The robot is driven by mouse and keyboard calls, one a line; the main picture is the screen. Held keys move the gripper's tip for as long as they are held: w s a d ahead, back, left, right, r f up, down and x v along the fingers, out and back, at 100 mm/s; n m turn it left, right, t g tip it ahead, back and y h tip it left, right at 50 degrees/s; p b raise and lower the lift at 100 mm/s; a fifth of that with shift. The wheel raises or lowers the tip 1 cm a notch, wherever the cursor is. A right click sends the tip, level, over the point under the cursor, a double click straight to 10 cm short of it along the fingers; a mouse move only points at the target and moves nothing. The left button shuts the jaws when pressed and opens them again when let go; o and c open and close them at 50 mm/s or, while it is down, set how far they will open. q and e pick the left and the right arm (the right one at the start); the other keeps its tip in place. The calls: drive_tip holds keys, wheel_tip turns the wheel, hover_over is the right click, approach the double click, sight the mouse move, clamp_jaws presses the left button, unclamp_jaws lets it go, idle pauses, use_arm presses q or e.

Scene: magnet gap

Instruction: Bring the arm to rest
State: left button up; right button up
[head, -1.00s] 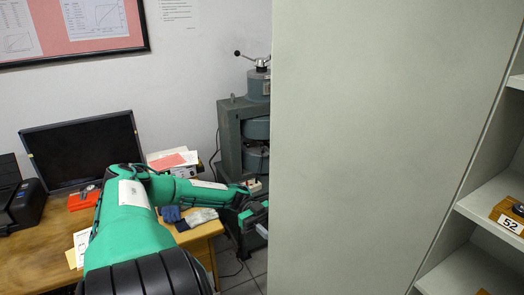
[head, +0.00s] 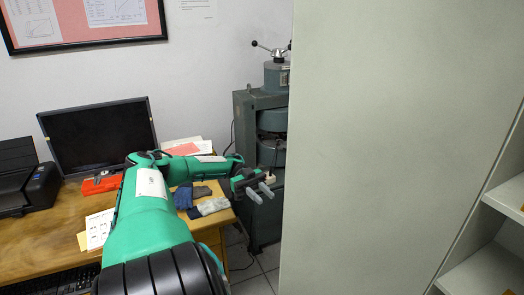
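My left arm (head: 150,205), green with black bands, comes in from the bottom left and bends to the right over the desk. My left gripper (head: 261,193) is past the desk's right end, in front of the green-grey machine (head: 262,150). Its two grey fingers stand apart with a gap between them, and I see nothing held. My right arm and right gripper are not in view.
The wooden desk (head: 40,252) holds a monitor (head: 98,135), a black printer (head: 25,188), gloves (head: 209,207), papers (head: 98,229) and a red item (head: 101,185). A tall grey cabinet side (head: 390,140) fills the right, with shelves (head: 490,270) beyond.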

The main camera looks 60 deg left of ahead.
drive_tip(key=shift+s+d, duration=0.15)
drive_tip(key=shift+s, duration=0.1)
